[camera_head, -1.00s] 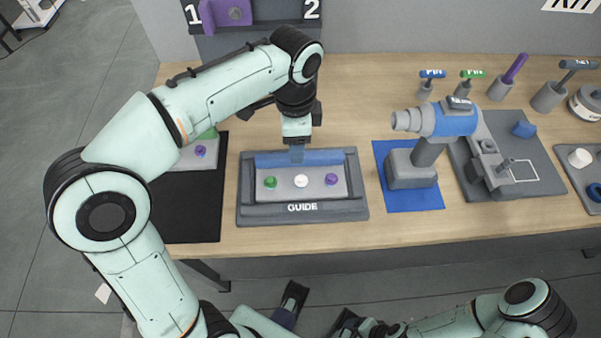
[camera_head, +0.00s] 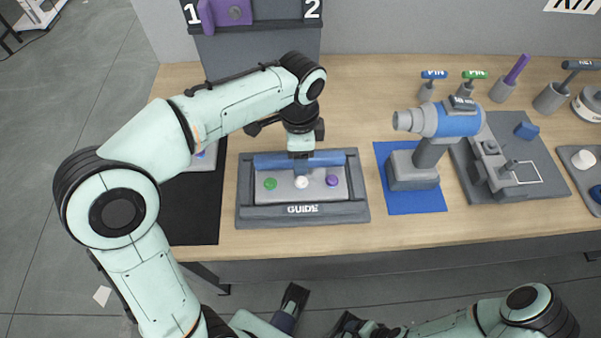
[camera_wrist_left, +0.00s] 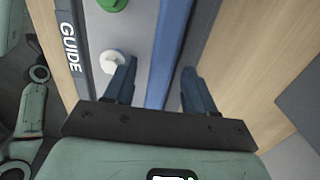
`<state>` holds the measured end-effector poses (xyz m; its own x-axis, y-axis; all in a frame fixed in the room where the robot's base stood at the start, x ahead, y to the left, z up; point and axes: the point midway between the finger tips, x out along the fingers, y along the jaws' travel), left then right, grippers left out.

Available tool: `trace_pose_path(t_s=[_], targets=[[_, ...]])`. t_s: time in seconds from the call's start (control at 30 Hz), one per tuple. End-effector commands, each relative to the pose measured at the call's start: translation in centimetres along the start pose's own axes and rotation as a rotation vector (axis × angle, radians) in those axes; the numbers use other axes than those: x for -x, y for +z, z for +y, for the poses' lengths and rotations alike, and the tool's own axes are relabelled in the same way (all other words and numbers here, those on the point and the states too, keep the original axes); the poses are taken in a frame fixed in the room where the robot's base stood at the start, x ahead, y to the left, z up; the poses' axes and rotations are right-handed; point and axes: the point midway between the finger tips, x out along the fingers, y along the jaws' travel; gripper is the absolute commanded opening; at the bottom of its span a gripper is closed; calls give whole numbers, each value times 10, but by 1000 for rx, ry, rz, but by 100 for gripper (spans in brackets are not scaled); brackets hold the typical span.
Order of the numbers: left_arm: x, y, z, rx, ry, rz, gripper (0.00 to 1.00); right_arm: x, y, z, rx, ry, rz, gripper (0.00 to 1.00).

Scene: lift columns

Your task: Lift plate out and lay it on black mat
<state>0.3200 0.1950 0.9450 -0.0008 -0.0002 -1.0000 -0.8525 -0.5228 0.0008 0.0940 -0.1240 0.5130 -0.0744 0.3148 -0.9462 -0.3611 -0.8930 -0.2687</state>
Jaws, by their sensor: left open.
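The grey plate (camera_head: 315,193) lies in the grey GUIDE tray (camera_head: 352,212), with a green, a white and a purple knob on it. A blue bar (camera_head: 335,158) runs along its back edge. The black mat (camera_head: 195,225) is left of the tray. My left gripper (camera_head: 301,172) is at the blue bar, open. In the left wrist view its fingers (camera_wrist_left: 158,85) are on either side of the bar (camera_wrist_left: 170,45), apart from each other; whether they touch it is unclear. My right gripper (camera_head: 345,322) is low at the bottom edge, mostly unclear.
Another grey plate (camera_head: 205,160) lies on the black mat, mostly hidden by my left arm. Right of the tray, a grey and blue device (camera_head: 430,150) stands on a blue mat (camera_head: 420,200). A grey fixture board (camera_head: 535,165) is further right. Bare wood lies between tray and blue mat.

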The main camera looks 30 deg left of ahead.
Motion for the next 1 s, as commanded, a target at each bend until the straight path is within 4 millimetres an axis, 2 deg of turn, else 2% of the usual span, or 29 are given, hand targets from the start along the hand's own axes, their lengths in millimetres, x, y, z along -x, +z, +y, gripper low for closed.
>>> trace_pose_path(t_s=[0.33, 0.37, 0.5, 0.53, 0.87, 1.0], targets=[[-2, 0, 0, 0, 0, 0, 55, 0, 0, 0, 0, 0, 0, 77], [-2, 0, 0, 0, 0, 0, 52, 0, 0, 0, 0, 0, 0, 77], [-2, 0, 0, 0, 0, 0, 6, 0, 0, 0, 0, 0, 0, 77], [-2, 0, 0, 0, 0, 0, 0, 0, 0, 0, 0, 0, 0, 77], [1, 0, 0, 0, -2, 2, 0, 0, 0, 0, 0, 0, 0, 77], [9, -1, -1, 1, -4, 4, 0, 1, 0, 0, 0, 0, -1, 77]])
